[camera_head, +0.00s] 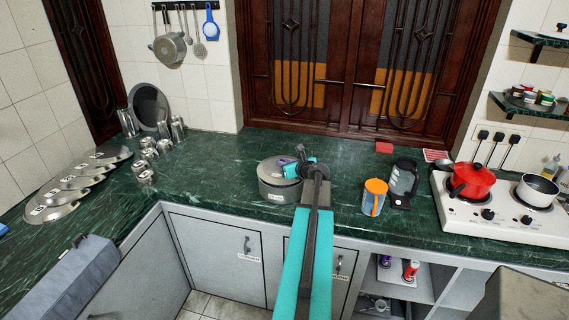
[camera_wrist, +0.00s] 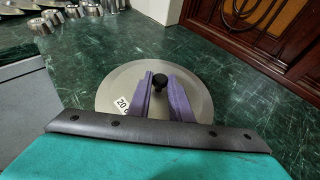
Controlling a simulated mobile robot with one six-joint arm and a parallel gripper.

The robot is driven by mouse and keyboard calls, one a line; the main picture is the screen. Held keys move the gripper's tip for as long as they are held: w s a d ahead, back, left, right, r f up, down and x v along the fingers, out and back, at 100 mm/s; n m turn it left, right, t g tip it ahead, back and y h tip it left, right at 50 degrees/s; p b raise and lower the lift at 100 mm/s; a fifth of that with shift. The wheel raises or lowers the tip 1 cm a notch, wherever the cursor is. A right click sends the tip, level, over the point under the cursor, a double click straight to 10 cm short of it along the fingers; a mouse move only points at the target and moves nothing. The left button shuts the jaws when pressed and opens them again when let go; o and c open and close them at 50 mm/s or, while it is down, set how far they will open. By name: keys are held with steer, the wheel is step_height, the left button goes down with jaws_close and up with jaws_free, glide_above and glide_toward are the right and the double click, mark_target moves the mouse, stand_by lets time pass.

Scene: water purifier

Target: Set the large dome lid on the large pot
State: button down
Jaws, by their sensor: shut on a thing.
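The large dome lid (camera_wrist: 195,99) is a round grey metal disc with a black knob (camera_wrist: 160,81) and a white label reading "20". My gripper (camera_wrist: 159,84) has its purple fingers on either side of the knob, shut on it. In the head view, my gripper (camera_head: 289,167) is over the large pot (camera_head: 278,190), a grey cylinder with a label on its side, on the green counter. The lid's grey edge (camera_head: 266,171) shows at the pot's top. Whether it rests fully on the rim I cannot tell. My arm hides the pot's right side.
Several flat metal lids (camera_head: 51,213) lie in a row at the left, with metal cups (camera_head: 148,153) behind them. The counter left of the pot is clear.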

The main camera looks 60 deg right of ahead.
steer(key=shift+f+b, duration=0.4)
steer(key=shift+f, duration=0.2)
steer(key=c, duration=1.6)
jaws_free()
steer(key=shift+r, duration=0.15)
steer(key=shift+r+p, duration=0.45)
steer(key=shift+r, duration=0.05)
steer(key=shift+b+v, duration=1.5)
steer(key=shift+v, duration=4.5)
